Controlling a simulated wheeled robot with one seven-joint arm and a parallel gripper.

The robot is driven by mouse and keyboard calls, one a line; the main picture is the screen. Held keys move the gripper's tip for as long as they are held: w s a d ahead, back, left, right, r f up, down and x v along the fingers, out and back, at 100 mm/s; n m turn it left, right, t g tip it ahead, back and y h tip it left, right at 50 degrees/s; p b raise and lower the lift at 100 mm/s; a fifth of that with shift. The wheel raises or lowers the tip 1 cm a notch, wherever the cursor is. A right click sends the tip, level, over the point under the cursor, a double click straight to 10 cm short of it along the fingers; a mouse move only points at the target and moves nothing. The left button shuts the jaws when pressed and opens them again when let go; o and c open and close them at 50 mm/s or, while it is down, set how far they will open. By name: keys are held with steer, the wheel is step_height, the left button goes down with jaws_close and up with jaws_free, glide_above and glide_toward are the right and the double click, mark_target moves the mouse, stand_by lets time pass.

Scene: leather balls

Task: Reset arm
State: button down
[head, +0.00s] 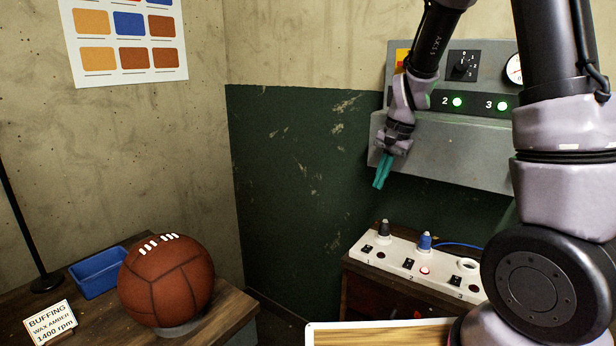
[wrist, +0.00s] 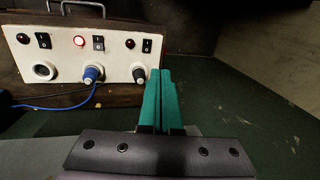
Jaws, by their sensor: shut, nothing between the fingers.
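My gripper (head: 381,172) hangs in the air in the head view, in front of the grey wall panel and above the white socket box. Its teal fingers are together and empty, pointing down. In the wrist view the fingers (wrist: 160,100) are side by side, with the white socket box (wrist: 85,52) behind them to the left. My arm comes down from the top right of the head view.
A brown leather ball (head: 167,281) sits on a wooden bench at the left, by a blue tray (head: 97,272) and a buffing sign (head: 50,324). The socket box (head: 415,262) holds a black plug and a blue plug (head: 425,241). The grey panel (head: 450,150) is close behind my gripper.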

steer(key=s+d+r+n+t, duration=0.1)
steer(key=s+d+r+t, duration=0.1)
steer(key=s+r, duration=0.7)
steer(key=s+d+r+n+t, duration=0.1)
steer(key=s+d+r+t, duration=0.2)
steer(key=s+r, duration=0.7)
steer(key=shift+s+d+r+n+t, duration=0.15)
steer(key=shift+r+n+t, duration=0.2)
steer(key=shift+r, duration=0.3)
